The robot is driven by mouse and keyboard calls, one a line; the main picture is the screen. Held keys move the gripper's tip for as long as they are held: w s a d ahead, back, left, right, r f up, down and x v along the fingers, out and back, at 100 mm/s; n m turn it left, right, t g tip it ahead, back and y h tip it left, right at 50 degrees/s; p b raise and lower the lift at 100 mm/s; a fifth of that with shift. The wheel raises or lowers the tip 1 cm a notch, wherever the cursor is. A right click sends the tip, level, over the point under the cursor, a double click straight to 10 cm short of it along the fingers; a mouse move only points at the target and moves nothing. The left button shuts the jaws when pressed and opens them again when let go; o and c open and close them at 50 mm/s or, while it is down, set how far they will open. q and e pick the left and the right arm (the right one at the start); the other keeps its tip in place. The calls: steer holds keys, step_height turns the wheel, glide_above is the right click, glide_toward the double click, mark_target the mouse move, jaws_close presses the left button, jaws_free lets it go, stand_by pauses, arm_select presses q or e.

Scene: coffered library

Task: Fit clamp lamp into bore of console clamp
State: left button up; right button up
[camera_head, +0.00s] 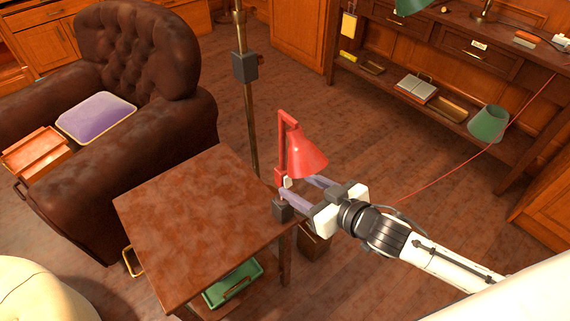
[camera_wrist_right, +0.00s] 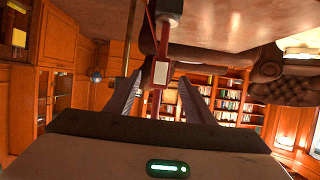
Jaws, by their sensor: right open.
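The dark console clamp (camera_head: 283,209) sits on that corner under the lamp; in the right wrist view the clamp (camera_wrist_right: 168,9) is at the top. The lamp's red stem (camera_wrist_right: 154,103) appears to run to the clamp there, but the bore and the depth of fit are hidden. My right gripper (camera_head: 298,187) is open, its fingers apart near the lamp's lower stem and pale block (camera_wrist_right: 160,73). My left gripper is not in view.
The brown side table (camera_head: 205,225) has a bare top and a green tray (camera_head: 233,284) below. A brass pole (camera_head: 247,110) rises behind it. A leather armchair (camera_head: 140,60) stands left.

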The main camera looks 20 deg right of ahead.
mark_target(275, 169)
steer(key=x, duration=0.4)
steer(key=shift+w+d+r, duration=0.1)
steer(key=shift+w+r, duration=0.15)
steer(key=shift+w, duration=0.2)
steer(key=x, duration=0.5)
steer(key=shift+w+a+r, duration=0.15)
steer(key=shift+w+a, duration=0.2)
steer(key=shift+a, duration=0.1)
jaws_close()
